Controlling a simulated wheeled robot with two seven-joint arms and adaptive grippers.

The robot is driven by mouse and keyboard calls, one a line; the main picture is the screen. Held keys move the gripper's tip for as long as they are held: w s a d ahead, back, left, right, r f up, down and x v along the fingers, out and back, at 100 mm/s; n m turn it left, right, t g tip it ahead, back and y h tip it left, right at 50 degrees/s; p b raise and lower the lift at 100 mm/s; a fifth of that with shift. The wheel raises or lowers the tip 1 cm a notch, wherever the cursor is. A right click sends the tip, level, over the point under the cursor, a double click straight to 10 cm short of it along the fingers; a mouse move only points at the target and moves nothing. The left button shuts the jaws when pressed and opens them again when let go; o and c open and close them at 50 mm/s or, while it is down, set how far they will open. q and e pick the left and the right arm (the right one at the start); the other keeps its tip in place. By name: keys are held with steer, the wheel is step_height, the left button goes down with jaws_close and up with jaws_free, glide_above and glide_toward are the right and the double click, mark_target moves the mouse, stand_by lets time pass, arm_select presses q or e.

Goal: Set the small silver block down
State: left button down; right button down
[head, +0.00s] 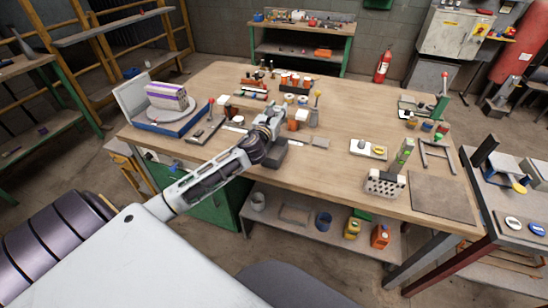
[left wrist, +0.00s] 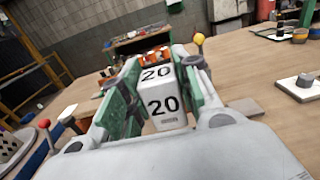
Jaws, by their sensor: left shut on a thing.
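The silver block (left wrist: 167,100) shows in the left wrist view as a pale block marked "20" on its top and front faces. My left gripper (head: 274,115) is shut on it, with green pads against its two sides. In the head view the gripper is over the middle of the wooden table (head: 225,95), and the block is mostly hidden there by the gripper. I cannot tell whether the block touches the table. My right gripper is in neither view.
Red-topped jars (head: 292,79) and a yellow-knobbed post (head: 316,105) stand close behind the gripper. A flat grey piece (head: 320,142) lies to its right. The table's front middle is fairly clear.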

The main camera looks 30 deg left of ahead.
arm_select(q)
steer(key=shift+r, duration=0.15)
steer(key=shift+f, duration=0.75)
step_height(320, 180, down, 4)
steer(key=shift+r+b, duration=0.1)
steer(key=shift+b, duration=0.6)
steer(key=shift+f, duration=0.5)
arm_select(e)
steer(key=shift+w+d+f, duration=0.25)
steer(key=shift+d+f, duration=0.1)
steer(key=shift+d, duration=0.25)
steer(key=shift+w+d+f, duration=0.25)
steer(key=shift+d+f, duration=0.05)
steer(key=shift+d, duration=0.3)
arm_select(q)
steer(key=shift+f, duration=0.1)
